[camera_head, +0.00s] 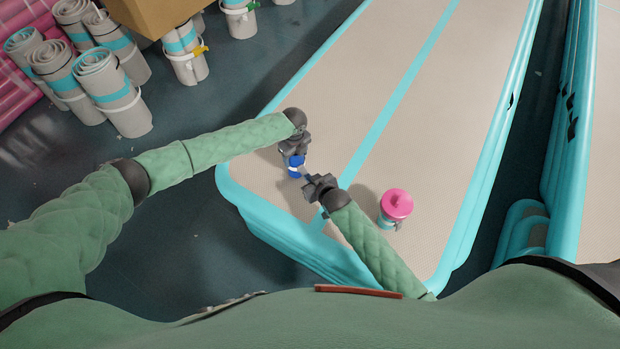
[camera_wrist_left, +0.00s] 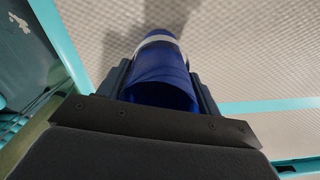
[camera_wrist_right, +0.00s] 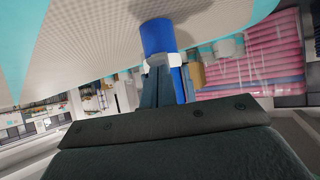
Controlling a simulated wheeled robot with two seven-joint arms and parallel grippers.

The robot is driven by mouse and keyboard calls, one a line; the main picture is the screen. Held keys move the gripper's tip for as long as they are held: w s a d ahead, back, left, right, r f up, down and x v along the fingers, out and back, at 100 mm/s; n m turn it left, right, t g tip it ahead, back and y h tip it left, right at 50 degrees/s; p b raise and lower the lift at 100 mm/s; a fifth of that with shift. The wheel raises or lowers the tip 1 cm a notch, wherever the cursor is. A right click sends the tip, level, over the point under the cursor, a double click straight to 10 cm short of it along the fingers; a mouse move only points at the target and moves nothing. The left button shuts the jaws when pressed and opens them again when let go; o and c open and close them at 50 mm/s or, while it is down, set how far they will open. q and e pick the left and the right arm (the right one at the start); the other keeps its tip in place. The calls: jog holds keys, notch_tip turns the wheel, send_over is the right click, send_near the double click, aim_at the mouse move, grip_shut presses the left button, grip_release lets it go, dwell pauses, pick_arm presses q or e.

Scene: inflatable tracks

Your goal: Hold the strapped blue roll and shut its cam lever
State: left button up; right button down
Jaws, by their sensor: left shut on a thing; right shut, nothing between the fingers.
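The blue roll (camera_head: 295,170) with its pale strap stands on the beige inflatable track (camera_head: 250,185), near its rounded end. My left gripper (camera_head: 295,158) is shut on the roll; the left wrist view shows the blue roll (camera_wrist_left: 160,75) between the two fingers with the white strap (camera_wrist_left: 155,40) around it. My right gripper (camera_head: 307,172) is shut and empty, its fingertips close to the roll's right side. In the right wrist view the blue roll (camera_wrist_right: 157,36) and a white strap part (camera_wrist_right: 160,62) show just beyond the fingertips. I cannot tell the cam lever's position or whether the fingertips touch it.
A pink-topped roll (camera_head: 397,204) stands on the track right of my right forearm. Several grey rolls (camera_head: 112,90) stand on the dark floor at upper left, by a cardboard box (camera_head: 150,14). Another inflatable track (camera_head: 585,130) lies at right. The track's far part is clear.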

jog(key=shift+s+f, duration=0.1)
jog(key=shift+f, duration=0.25)
jog(key=shift+d+f, duration=0.1)
jog(key=shift+f, duration=0.4)
jog(key=shift+f+t+y, duration=0.3)
jog(key=shift+f+t, duration=0.4)
jog(key=shift+f, duration=0.05)
jog(key=shift+w+a+f, duration=0.15)
jog(key=shift+w+f, duration=0.1)
jog(key=shift+f, duration=0.45)
jog(key=shift+w+a+f, duration=0.15)
jog(key=shift+w+f, duration=0.1)
jog(key=shift+f, duration=0.45)
jog(key=shift+w+f, duration=0.1)
